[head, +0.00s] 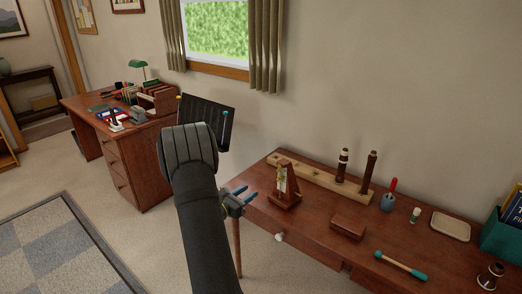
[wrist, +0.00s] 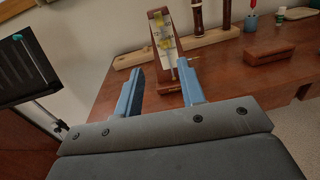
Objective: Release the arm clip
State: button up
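A wooden pyramid-shaped metronome (head: 287,190) stands upright near the left end of the brown desk. In the wrist view, the metronome (wrist: 157,28) faces me with a pale scale, yellow parts and a thin upright arm (wrist: 173,58). The arm clip is too small to tell apart from the other details. My gripper (head: 245,192) is just left of the metronome, apart from it. In the wrist view my gripper (wrist: 160,68) has its two blue fingers spread, with nothing held between them. The fingers point toward the metronome's lower part, and its base shows between them.
A wooden stand (head: 318,181) with dark woodwind parts is behind the metronome. A black music stand (wrist: 28,68) is close on the left. The desktop between metronome and box is clear.

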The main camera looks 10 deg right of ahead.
jog(key=r+x, duration=0.1)
jog(key=x, duration=1.3)
jog(key=shift+d, duration=0.35)
jog(key=shift+w+r, duration=0.1)
jog(key=shift+r, duration=0.05)
jog(key=shift+c, duration=0.3)
grip_shut()
